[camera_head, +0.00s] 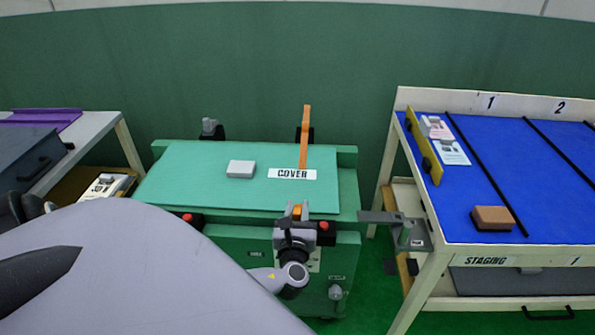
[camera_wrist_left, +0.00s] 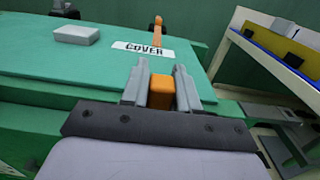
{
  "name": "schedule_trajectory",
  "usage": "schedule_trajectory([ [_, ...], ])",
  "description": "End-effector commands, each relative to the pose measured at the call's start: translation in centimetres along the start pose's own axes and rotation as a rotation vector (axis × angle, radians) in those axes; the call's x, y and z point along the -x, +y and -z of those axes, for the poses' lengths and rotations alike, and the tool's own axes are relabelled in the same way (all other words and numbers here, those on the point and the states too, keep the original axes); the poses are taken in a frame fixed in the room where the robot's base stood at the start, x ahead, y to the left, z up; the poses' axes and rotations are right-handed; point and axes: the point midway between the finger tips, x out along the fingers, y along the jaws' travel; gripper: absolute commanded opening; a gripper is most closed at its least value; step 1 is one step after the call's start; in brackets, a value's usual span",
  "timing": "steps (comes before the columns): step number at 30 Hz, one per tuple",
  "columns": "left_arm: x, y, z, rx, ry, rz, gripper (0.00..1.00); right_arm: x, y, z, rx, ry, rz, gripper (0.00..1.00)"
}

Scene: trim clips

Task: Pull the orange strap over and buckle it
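The orange strap (camera_head: 305,135) rises at the back edge of the green cover (camera_head: 190,175) and runs forward to the white COVER label (camera_head: 292,174). It also shows in the left wrist view (camera_wrist_left: 158,30). My left gripper (camera_head: 297,211) is at the front edge of the machine, in front of the label. An orange block (camera_wrist_left: 160,92) fills the space between its fingers, which appear shut on it. I cannot tell if this block joins the strap; no orange shows on the cover between them. My right gripper is not in view.
A small grey block (camera_head: 241,169) lies on the cover. Red knobs (camera_head: 324,226) sit at the machine's front corners. A grey bracket (camera_head: 412,236) stands between the machine and the blue-topped staging table (camera_head: 500,160). My own arm covers the lower left.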

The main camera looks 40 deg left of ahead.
Motion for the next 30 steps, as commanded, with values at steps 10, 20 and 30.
schedule_trajectory([
  [10,0.3,-0.1,0.3,-0.001,0.007,0.005,0.49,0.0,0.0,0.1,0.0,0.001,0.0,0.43],
  [20,4.6,-0.1,0.4,0.0,0.012,0.006,0.49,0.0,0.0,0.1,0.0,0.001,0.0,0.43],
  [30,7.6,-0.1,0.3,-0.001,0.009,0.005,0.49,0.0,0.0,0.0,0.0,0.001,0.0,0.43],
])
